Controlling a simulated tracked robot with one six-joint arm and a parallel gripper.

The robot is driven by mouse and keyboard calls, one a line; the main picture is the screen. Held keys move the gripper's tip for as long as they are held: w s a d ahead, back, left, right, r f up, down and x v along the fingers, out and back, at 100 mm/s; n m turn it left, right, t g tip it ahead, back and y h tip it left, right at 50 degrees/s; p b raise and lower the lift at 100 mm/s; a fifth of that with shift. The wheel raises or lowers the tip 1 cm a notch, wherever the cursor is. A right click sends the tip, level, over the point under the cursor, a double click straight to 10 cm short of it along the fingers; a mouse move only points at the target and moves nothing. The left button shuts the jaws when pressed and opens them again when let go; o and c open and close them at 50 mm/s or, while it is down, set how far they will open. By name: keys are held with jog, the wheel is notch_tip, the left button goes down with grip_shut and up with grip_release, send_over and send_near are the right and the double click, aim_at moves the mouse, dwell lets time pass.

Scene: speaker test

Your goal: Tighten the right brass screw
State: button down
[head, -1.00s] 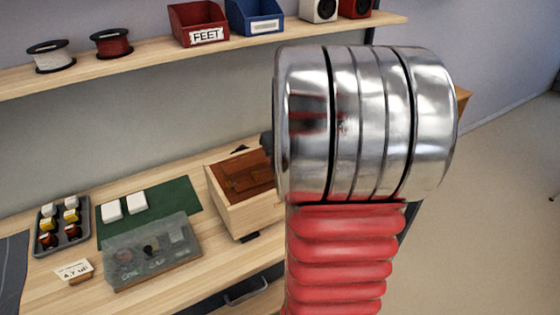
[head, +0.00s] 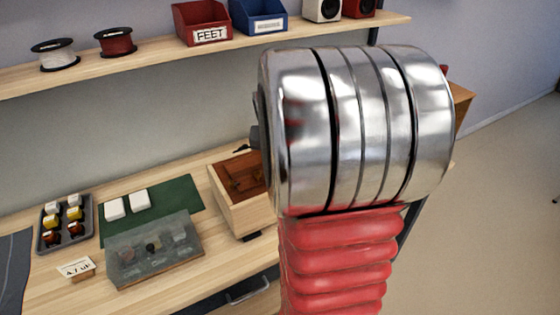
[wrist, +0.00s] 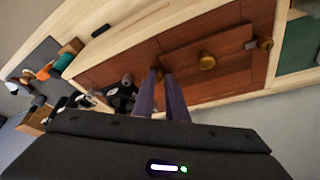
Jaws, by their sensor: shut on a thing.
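In the wrist view the open wooden box (wrist: 120,38) holds a reddish-brown panel (wrist: 225,38) with a round brass knob (wrist: 207,61) in its middle. One brass screw (wrist: 265,44) shows bare at the panel's end toward the green mat. The right brass screw (wrist: 154,75) is at the opposite end, left in this picture. My gripper (wrist: 163,75) has its two fingers close together at that screw, shut on it; the fingers partly hide it. In the head view the box (head: 245,213) stands on the bench, its right side hidden by my arm.
A green mat (head: 178,198) with white blocks and a grey translucent case (head: 155,248) lie left of the box. A tray of small parts (head: 65,222) is farther left. A shelf (head: 140,68) with spools and bins runs above. Dark items (wrist: 122,95) sit beside my fingers.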

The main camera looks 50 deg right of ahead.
jog(key=m, duration=0.2)
jog(key=m+g, duration=0.1)
jog(key=m, duration=0.1)
jog(key=m+g+h, duration=0.1)
jog(key=m, duration=0.1)
jog(key=shift+w+a, duration=0.1)
jog(key=shift+w, duration=0.3)
jog(key=m+g, duration=0.1)
jog(key=m, duration=0.3)
jog(key=m+g, duration=0.1)
jog(key=m, duration=0.1)
jog(key=shift+w+g, duration=0.25)
jog(key=shift+g, duration=0.05)
jog(key=m, duration=0.2)
jog(key=m+g+y, duration=0.1)
jog(key=m, duration=0.1)
jog(key=m+g, duration=0.1)
jog(key=m, duration=0.1)
jog(key=shift+w+d+y, duration=0.25)
jog(key=shift+d+y, duration=0.1)
jog(key=shift+y, duration=0.05)
jog(key=m, duration=0.2)
jog(key=m+y, duration=0.1)
jog(key=m, duration=0.1)
jog(key=m+y, duration=0.1)
jog(key=m, duration=0.1)
jog(key=shift+d+m+g, duration=0.25)
jog(key=shift+m+g, duration=0.05)
jog(key=shift+g, duration=0.1)
